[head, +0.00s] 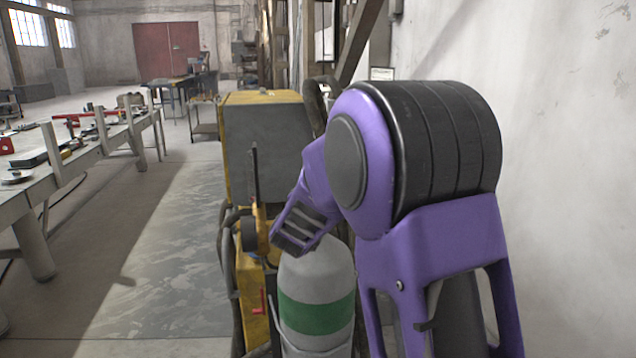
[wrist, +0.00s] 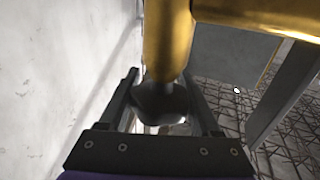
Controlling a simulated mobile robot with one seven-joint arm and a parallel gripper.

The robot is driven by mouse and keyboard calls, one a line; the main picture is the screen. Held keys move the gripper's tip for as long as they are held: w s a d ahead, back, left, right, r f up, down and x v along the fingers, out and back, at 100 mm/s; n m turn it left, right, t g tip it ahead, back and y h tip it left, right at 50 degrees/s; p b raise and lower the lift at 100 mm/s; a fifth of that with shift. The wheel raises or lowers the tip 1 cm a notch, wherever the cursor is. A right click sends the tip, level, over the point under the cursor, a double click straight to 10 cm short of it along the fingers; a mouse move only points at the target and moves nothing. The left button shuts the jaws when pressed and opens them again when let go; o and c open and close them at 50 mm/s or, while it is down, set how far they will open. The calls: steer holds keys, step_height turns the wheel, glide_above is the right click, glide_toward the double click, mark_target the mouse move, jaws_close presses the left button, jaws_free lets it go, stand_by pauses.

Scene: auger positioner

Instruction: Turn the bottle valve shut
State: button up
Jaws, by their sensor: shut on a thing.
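The gas bottle (head: 317,312) is grey with a green band and stands upright in the head view, partly behind my purple arm. In the wrist view the brass valve body (wrist: 166,40) comes down from the top, with a dark rounded knob (wrist: 158,100) at its end. My gripper (wrist: 160,78) has one black finger on each side of this knob and is shut on it. In the head view a brass-coloured fitting (head: 262,228) shows left of my wrist. My fingers cannot be made out clearly there.
A yellow and grey machine (head: 266,140) stands behind the bottle. A pale wall (head: 565,180) is close on the right. A long workbench (head: 30,195) with tools runs along the left. The floor (head: 160,265) between bench and machine is clear.

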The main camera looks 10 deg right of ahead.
stand_by(0.3)
steer(key=o, duration=1.4)
steer(key=shift+c, duration=0.2)
steer(key=shift+s, duration=0.1)
steer(key=v, duration=1.7)
steer(key=shift+p, duration=0.35)
steer(key=shift+a, duration=0.2)
